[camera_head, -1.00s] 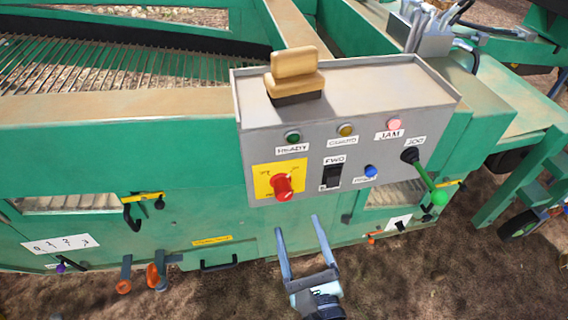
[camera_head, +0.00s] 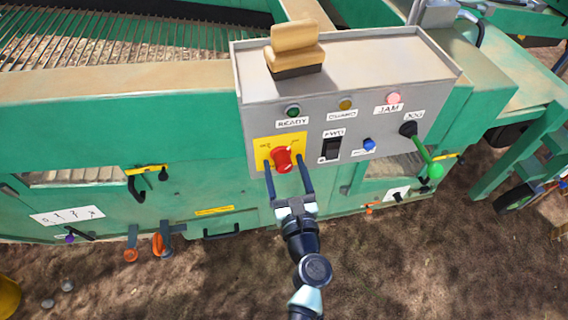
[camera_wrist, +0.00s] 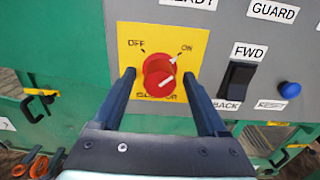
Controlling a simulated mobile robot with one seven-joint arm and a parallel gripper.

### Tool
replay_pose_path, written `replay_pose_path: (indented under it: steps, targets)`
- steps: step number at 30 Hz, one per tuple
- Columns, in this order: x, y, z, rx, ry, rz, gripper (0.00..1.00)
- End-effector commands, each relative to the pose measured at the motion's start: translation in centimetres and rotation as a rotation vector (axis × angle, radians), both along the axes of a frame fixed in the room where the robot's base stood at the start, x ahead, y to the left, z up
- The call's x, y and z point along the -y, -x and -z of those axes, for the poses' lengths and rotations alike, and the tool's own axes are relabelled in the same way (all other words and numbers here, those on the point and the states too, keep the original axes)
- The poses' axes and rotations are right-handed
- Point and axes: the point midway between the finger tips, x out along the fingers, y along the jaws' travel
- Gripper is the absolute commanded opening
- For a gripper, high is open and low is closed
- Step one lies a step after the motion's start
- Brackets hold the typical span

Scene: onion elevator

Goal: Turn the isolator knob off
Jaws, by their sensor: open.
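The red isolator knob (camera_head: 282,158) sits on a yellow plate (camera_head: 263,143) at the lower left of the grey control panel (camera_head: 365,107). In the wrist view the knob (camera_wrist: 160,76) has its white mark pointing up and right, toward the ON label (camera_wrist: 187,50); the OFF label (camera_wrist: 136,43) is at upper left. My gripper (camera_head: 287,163) is open, with its fingertips near the plate, one on each side of the knob. In the wrist view the fingers (camera_wrist: 160,75) show gaps to the knob on both sides. I cannot tell how deep they reach around it.
A black FWD/BACK rocker switch (camera_wrist: 236,79) and a blue button (camera_wrist: 289,90) are right of the knob. A green-tipped lever (camera_head: 432,169) hangs at the panel's right. A tan block-like item (camera_head: 295,48) sits on top. Orange-ended handles (camera_head: 158,244) hang lower left.

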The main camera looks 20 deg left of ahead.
Motion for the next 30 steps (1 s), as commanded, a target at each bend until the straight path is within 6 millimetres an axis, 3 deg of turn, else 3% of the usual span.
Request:
replay_pose_path:
  steps: [12,24,30]
  targets:
    - [-0.48,-0.63,-0.03,0.001,0.001,-0.001,0.74]
    - [-0.45,-0.61,-0.04,0.000,0.000,-0.001,0.02]
    - [-0.45,-0.61,-0.01,0.003,0.004,-0.001,0.00]
